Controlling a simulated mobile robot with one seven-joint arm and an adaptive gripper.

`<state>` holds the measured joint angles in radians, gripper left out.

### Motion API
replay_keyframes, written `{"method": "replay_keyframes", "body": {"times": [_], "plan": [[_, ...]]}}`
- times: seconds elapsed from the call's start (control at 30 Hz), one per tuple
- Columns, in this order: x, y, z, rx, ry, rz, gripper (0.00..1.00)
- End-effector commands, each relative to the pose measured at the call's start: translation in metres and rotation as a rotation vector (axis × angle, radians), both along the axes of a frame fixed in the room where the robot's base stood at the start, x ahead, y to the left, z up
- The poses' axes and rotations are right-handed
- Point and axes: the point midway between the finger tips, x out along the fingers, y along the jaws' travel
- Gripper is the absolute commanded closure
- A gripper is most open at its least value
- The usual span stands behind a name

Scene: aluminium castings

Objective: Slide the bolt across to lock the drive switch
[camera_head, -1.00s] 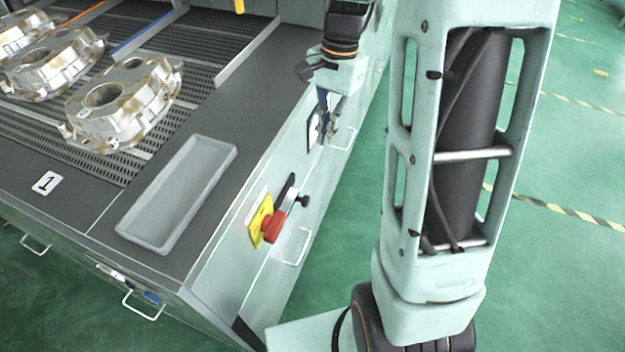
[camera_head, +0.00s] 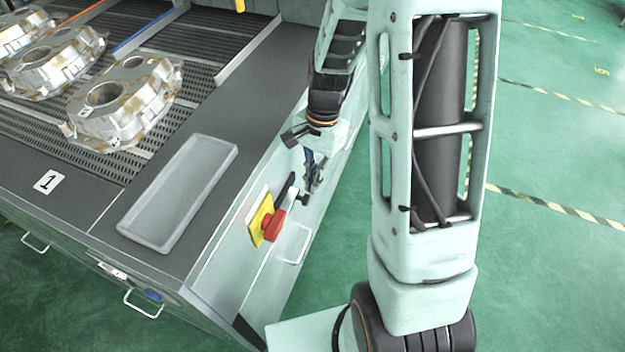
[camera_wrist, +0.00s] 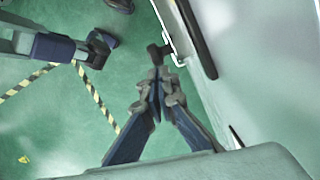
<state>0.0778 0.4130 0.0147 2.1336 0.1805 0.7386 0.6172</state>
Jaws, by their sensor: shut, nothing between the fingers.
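The drive switch is a red knob (camera_head: 272,226) on a yellow plate (camera_head: 257,218), on the side panel of the machine. Just right of it is a dark bar (camera_head: 286,188) and the bolt's black knob (camera_head: 303,200), which sticks out from the panel. In the wrist view the bolt knob (camera_wrist: 155,52) lies just ahead of my fingertips, and a dark bar (camera_wrist: 197,38) runs along the panel. My gripper (camera_wrist: 157,80) is shut and empty; in the head view my gripper (camera_head: 312,187) is beside the panel, close to the knob. I cannot tell whether they touch.
A grey tray (camera_head: 128,222) sits on the machine's top edge, with castings (camera_head: 122,101) on the slatted bed behind it. A panel handle (camera_head: 298,247) sticks out below the switch. The green floor (camera_head: 560,130) to the right is clear.

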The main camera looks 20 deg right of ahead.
Motion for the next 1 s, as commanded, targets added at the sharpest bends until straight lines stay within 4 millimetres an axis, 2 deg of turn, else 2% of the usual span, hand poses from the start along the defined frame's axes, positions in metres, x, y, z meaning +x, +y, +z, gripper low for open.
{"method": "replay_keyframes", "body": {"times": [0.37,0.7,1.0], "plan": [[-0.002,0.002,-0.001,0.000,0.000,0.000,1.00],[-0.037,0.028,-0.001,0.001,0.001,0.001,1.00],[-0.039,0.028,-0.001,0.000,0.002,-0.001,1.00]]}}
